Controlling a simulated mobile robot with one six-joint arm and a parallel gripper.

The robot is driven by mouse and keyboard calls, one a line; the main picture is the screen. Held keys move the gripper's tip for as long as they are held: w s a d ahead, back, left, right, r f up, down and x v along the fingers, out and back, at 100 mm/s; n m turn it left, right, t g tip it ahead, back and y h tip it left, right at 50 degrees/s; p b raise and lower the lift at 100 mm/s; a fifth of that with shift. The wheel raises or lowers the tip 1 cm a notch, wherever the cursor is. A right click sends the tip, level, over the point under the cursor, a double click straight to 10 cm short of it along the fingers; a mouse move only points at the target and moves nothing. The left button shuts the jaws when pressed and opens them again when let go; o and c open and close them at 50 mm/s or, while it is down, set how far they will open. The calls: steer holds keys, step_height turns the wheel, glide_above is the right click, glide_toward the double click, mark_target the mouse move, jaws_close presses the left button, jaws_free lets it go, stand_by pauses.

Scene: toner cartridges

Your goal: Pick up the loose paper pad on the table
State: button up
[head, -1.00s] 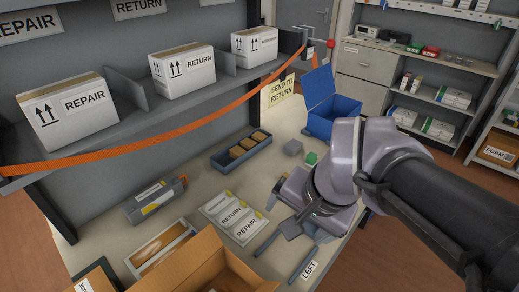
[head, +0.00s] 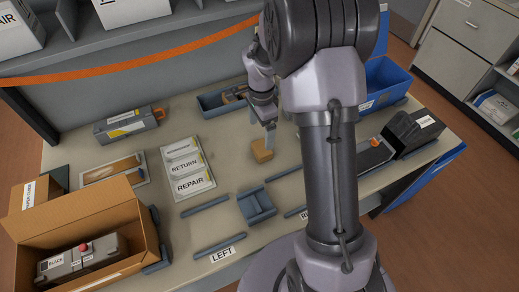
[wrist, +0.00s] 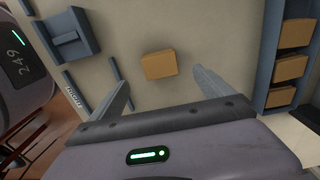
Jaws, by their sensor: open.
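The loose paper pad, a small tan block (head: 262,150), lies flat on the table (head: 228,160) near its middle. In the wrist view the pad (wrist: 158,65) shows whole, ahead of and between the fingers. My gripper (head: 261,126) is above the table just behind the pad, pointing down. Its fingers (wrist: 162,82) are spread wide and empty in the wrist view. The pad appears apart from both fingers.
A blue-grey tray (wrist: 261,83) holds more tan pads to the right in the wrist view. A small blue-grey holder (head: 257,206) and rails stand in front of the pad. A label card (head: 188,168) lies left. An open cardboard box (head: 125,216) stands front left.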

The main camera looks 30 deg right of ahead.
steer(key=b, duration=0.1)
glide_above(262, 147)
step_height(262, 147, down, 4)
steer(key=shift+a+f, duration=0.1)
step_height(262, 147, down, 6)
steer(key=b, duration=0.3)
steer(key=shift+r, duration=0.25)
steer(key=c, duration=1.4)
